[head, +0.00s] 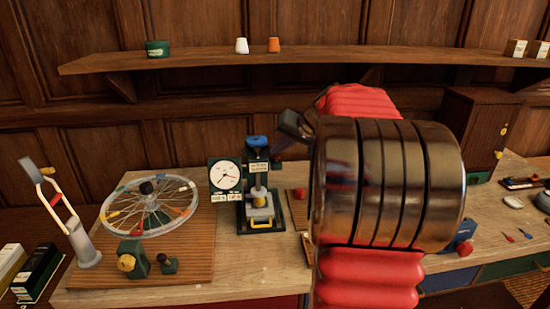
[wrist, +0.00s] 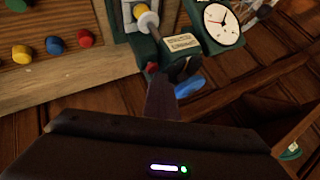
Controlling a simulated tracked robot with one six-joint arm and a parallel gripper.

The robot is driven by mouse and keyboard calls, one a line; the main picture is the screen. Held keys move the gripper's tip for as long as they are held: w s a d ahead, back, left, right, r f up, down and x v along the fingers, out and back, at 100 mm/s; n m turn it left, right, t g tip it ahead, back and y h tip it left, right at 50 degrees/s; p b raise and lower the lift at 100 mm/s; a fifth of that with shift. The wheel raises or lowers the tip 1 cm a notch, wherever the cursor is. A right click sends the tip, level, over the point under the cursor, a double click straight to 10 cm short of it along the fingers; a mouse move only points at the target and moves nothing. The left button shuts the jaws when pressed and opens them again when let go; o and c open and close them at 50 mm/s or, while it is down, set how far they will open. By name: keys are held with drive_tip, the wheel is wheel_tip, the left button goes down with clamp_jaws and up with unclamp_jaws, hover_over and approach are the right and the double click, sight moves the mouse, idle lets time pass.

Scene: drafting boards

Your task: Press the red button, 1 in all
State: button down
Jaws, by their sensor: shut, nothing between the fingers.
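A round red button (wrist: 85,38) sits on a wooden board with blue, yellow and green buttons in the wrist view. In the head view, the red button (head: 299,193) shows just left of my arm, which hides most of the board. My gripper (head: 284,146) is shut and empty, above and to the right of the dial press in the head view. In the wrist view, my gripper (wrist: 163,85) points toward the press's head, apart from the red button. I cannot tell whether it touches the press.
The press (head: 260,200) with its white dial (head: 226,175) stands beside the board. A spoked wheel (head: 150,208) lies on a slatted mat at left. A shelf (head: 200,60) runs along the back wall. A wooden cabinet (head: 475,130) stands at right.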

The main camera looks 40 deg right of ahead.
drive_tip(key=shift+a+f, duration=0.2)
drive_tip(key=shift+a, duration=0.1)
drive_tip(key=shift+w+r, duration=0.15)
drive_tip(key=shift+r, duration=0.8)
drive_tip(key=shift+d+r, duration=0.2)
drive_tip(key=shift+r, duration=1.55)
drive_tip(key=s+f+m+g, duration=0.1)
drive_tip(key=s+f+g, duration=0.1)
drive_tip(key=s+f, duration=0.25)
drive_tip(key=s+a+f+n, duration=0.2)
drive_tip(key=s+a, duration=0.4)
drive_tip(key=a, duration=0.6)
drive_tip(key=s+a+f+n+g, duration=0.1)
drive_tip(key=s+a+f+n, duration=0.2)
drive_tip(key=a, duration=1)
drive_tip(key=s+a+f+n, duration=0.3)
drive_tip(key=s+a+n, duration=0.1)
drive_tip(key=s+a, duration=0.6)
drive_tip(key=shift+a+n+g, duration=0.3)
drive_tip(key=shift+a+n, duration=0.1)
drive_tip(key=shift+a, duration=0.85)
